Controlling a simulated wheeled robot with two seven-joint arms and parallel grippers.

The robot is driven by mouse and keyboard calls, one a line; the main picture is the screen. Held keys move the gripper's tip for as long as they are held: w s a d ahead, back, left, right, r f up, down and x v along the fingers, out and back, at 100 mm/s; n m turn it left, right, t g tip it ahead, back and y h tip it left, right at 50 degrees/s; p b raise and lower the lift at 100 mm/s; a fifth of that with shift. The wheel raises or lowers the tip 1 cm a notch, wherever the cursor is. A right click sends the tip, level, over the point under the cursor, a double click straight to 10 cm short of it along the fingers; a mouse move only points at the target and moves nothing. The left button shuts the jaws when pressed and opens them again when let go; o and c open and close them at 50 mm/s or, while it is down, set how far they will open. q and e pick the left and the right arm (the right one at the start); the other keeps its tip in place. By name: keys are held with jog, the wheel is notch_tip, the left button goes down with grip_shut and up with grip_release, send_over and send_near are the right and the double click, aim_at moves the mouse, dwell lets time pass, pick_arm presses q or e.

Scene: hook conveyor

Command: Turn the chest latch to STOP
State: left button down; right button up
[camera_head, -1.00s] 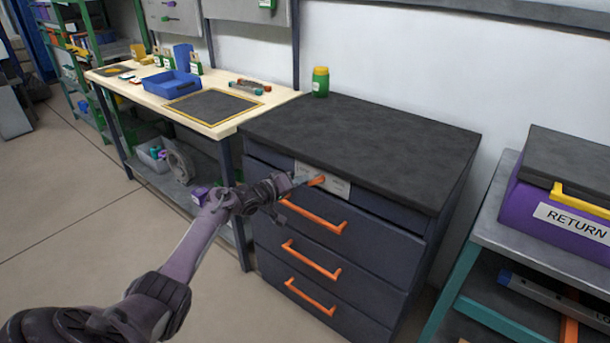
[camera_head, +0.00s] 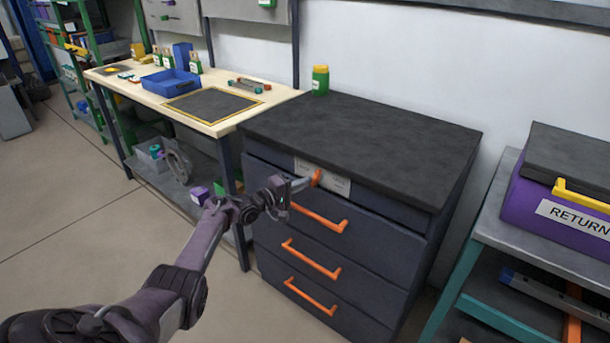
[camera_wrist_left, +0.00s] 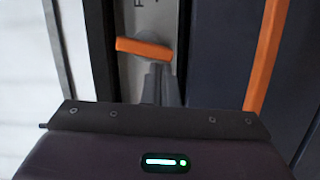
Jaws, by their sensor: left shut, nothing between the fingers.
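The dark chest of drawers (camera_head: 345,235) stands against the wall. Its latch (camera_head: 316,177) is a small orange bar on a pale label plate (camera_head: 337,184) at the top of the front. In the head view the latch stands near upright. My left gripper (camera_head: 306,183) is shut and empty, with its tip at the latch. In the left wrist view the orange latch (camera_wrist_left: 143,47) lies across the picture just beyond the fingertips (camera_wrist_left: 158,72); contact is hard to tell. The plate's lettering is too small or cut off to read. My right gripper is not in view.
Orange drawer handles (camera_head: 318,218) stick out below the latch. A workbench (camera_head: 230,122) stands to the left, and a cart with a purple RETURN box (camera_head: 560,215) to the right. The floor in front is open.

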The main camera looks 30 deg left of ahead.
pick_arm(q)
jog(key=shift+d+f+n, duration=0.1)
jog(key=shift+f+n, duration=0.05)
jog(key=shift+n, duration=0.35)
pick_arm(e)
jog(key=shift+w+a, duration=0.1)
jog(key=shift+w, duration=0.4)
pick_arm(q)
jog(key=shift+t, duration=0.3)
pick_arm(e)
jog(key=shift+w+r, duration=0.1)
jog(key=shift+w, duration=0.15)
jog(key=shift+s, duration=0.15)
